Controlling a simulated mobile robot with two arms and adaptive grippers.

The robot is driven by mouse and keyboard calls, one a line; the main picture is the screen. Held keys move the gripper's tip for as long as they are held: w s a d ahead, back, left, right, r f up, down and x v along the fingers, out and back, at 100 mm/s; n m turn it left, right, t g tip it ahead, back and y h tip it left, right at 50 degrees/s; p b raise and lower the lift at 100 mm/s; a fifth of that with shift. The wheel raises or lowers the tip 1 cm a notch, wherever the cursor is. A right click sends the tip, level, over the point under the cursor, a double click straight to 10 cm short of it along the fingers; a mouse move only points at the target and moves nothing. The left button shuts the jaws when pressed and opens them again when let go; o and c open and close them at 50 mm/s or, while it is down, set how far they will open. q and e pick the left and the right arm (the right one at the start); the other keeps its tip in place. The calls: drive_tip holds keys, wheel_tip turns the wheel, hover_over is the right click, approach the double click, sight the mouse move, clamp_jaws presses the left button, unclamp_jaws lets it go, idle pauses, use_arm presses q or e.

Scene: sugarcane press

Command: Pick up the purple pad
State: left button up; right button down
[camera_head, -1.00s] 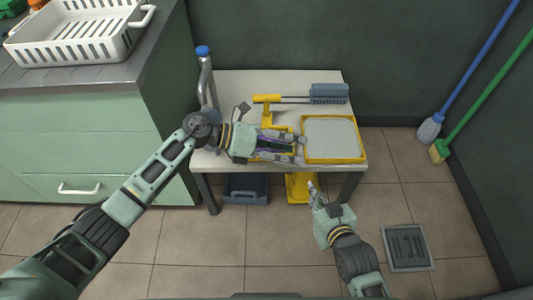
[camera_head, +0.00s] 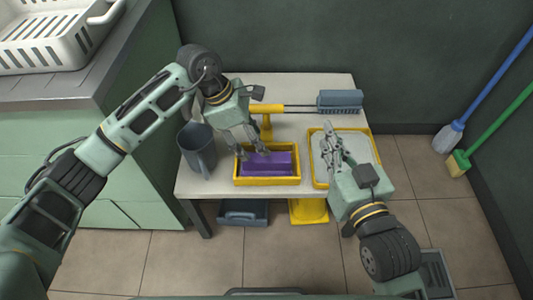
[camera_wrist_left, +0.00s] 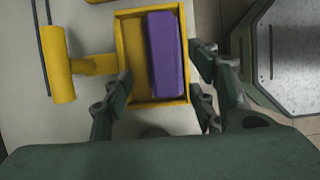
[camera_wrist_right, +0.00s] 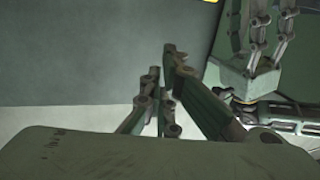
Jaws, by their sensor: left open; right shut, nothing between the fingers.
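The purple pad (camera_head: 266,163) lies in a small yellow tray (camera_head: 267,181) on the table. It also shows in the left wrist view (camera_wrist_left: 167,55), lying along the right side of the tray. My left gripper (camera_head: 250,151) is open above the back part of this tray, fingers pointing down. In the left wrist view its fingers (camera_wrist_left: 165,85) are spread on either side of the tray's near end. I cannot tell its exact height above the pad. My right gripper (camera_head: 330,145) is shut and empty over the right tray; its closed fingers show in the right wrist view (camera_wrist_right: 165,85).
A yellow-rimmed tray with a grey surface (camera_head: 361,150) stands right of the pad's tray. A grey-blue jug (camera_head: 198,148) stands at the left. My two grippers are close together.

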sight(266, 157)
use_arm(q)
drive_tip(key=x, duration=0.3)
drive_tip(key=shift+s+b, duration=0.2)
drive_tip(key=shift+b, duration=0.2)
drive_tip(key=b+x, duration=0.1)
drive_tip(key=x, duration=0.3)
drive_tip(key=shift+s+d, duration=0.1)
drive_tip(key=shift+d, duration=0.05)
drive_tip(key=shift+f, duration=0.15)
clamp_jaws()
use_arm(e)
wheel_tip(266, 157, up, 11)
drive_tip(key=s+t+y, duration=0.2)
drive_tip(key=t, duration=0.4)
drive_tip(key=shift+s+a, duration=0.2)
drive_tip(key=shift+a, duration=0.25)
drive_tip(key=shift+w+f, duration=0.1)
